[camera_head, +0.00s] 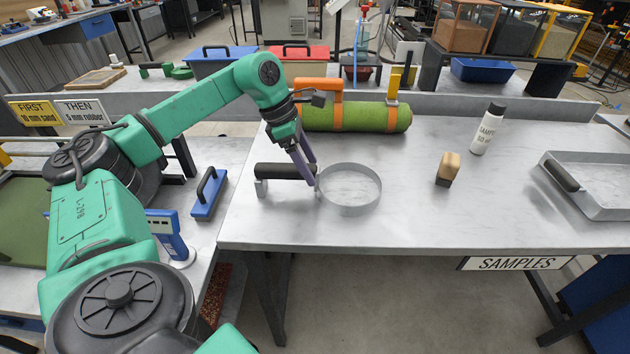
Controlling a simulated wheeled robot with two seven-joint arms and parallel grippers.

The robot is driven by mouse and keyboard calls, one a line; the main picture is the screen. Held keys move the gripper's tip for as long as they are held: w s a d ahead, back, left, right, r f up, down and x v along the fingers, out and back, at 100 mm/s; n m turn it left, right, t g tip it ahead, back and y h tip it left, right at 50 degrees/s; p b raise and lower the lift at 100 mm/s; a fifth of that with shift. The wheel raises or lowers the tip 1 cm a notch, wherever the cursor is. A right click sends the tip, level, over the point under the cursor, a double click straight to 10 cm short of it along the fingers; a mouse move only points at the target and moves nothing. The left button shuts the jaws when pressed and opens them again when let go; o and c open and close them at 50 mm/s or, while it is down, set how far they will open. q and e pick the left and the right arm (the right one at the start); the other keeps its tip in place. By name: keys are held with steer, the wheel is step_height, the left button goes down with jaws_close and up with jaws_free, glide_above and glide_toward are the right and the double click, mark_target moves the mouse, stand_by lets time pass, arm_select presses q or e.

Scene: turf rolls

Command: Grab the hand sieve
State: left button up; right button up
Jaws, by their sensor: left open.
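The hand sieve (349,206) lies on the grey table. It has a round metal rim and a black handle (285,171) pointing left. My left gripper (310,178) comes down from above at the place where the handle meets the rim. Its purple fingers are open and point down beside the right end of the handle. I cannot tell whether they touch the sieve. My right gripper is not in view.
A green turf roll (365,116) with orange straps lies behind the sieve. A small tan and black block (447,169), a white bottle (488,129) and a metal tray (597,207) stand to the right. The table's front is clear.

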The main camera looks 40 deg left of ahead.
arm_select(q)
steer(key=shift+x, duration=0.8)
jaws_close()
steer(key=shift+r, duration=0.1)
stand_by(0.6)
